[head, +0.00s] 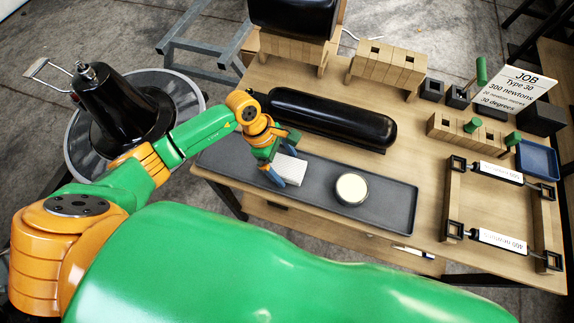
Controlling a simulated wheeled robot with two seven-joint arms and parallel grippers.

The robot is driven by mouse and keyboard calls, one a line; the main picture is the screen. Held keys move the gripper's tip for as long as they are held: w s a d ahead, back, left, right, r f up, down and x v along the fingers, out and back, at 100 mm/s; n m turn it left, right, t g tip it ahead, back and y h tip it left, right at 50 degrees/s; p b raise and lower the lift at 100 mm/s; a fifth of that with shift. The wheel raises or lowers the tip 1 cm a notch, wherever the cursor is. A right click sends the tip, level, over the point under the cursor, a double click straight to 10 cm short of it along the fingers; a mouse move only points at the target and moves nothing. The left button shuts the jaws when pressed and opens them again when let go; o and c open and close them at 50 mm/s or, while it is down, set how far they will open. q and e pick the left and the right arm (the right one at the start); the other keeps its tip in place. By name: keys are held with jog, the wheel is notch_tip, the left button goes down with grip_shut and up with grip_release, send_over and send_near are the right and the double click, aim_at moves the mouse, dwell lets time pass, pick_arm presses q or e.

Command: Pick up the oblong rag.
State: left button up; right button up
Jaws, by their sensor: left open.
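The oblong rag appears to be the white, ridged, folded piece (289,169) lying on the dark grey tray (235,160), left of the tray's middle. My left gripper (284,161) is over the tray at the rag, with its blue-tipped fingers open. One finger hangs at the rag's left side and hides part of it. The other finger is at the rag's far side. I cannot tell whether the fingers touch the rag. My right gripper is not in view.
A round cream-topped tin (351,189) stands on the tray to the right. A long black cushion (330,118) lies behind the tray. Wooden blocks (387,67), a job card (517,83) and a frame with two labelled springs (499,238) occupy the right. A pen (413,252) lies near the front edge.

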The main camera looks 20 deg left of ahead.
aim_at(290, 166)
pick_arm(q)
jog(key=shift+f+b, duration=0.2)
jog(key=shift+b, duration=0.2)
dwell(0.4)
jog(key=c, duration=1.2)
jog(key=shift+r+p, duration=0.5)
jog(key=shift+p, duration=0.1)
notch_tip(290, 166, up, 3)
jog(key=shift+w+a+f+b, duration=0.1)
jog(key=shift+w+a+b, duration=0.05)
jog(key=shift+b, duration=0.6)
jog(key=a+r, duration=0.1)
jog(key=w+a+r+b, duration=0.1)
jog(key=r, duration=0.1)
jog(key=w+a+r, duration=0.1)
jog(key=shift+w+r, duration=0.15)
jog(key=shift+r, duration=0.05)
jog(key=w+a+r+b, duration=0.3)
jog(key=w+a+r, duration=0.2)
jog(key=a, duration=0.3)
jog(key=shift+w+r, duration=0.2)
jog(key=shift+w, duration=0.15)
